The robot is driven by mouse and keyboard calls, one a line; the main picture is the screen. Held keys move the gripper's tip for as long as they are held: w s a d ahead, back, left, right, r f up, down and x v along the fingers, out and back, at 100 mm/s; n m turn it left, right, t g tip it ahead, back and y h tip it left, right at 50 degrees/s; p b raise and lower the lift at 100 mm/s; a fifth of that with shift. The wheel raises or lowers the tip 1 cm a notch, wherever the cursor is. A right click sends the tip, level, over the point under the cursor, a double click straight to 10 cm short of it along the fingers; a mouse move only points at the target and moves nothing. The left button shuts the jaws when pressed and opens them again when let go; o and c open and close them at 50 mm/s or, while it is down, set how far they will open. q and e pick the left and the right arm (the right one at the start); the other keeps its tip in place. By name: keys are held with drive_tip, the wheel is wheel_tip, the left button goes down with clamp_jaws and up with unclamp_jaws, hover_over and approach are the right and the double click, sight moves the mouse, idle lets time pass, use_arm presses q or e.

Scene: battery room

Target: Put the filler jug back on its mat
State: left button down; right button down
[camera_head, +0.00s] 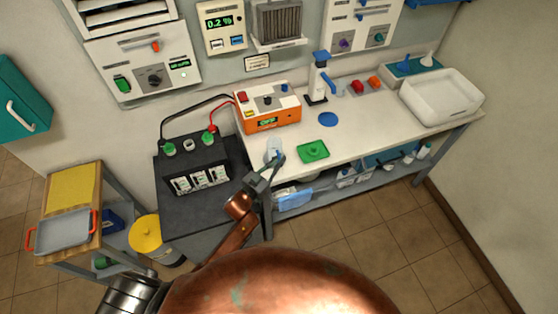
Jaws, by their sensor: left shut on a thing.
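A small pale, translucent filler jug (274,146) is at the front left of the white bench, just left of a green square tray or mat. My left gripper (275,161) is shut on the jug from its near side. The fingers are small and partly hide the jug's lower part, and I cannot tell whether it touches the bench. A flat round blue mat (328,119) lies bare on the bench, to the right of the jug and farther back. My right gripper is not in view.
An orange charger (267,108) stands behind the jug, and a blue-and-white pump stand (318,80) behind the mat. A battery (195,162) with cables is left. The bench right of the mat is clear.

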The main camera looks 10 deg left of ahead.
use_arm(q)
drive_tip(key=shift+f+b, duration=0.3)
drive_tip(key=shift+f, duration=0.15)
drive_tip(key=c, duration=2)
unclamp_jaws()
drive_tip(key=v, duration=1.2)
drive_tip(key=shift+d, duration=0.1)
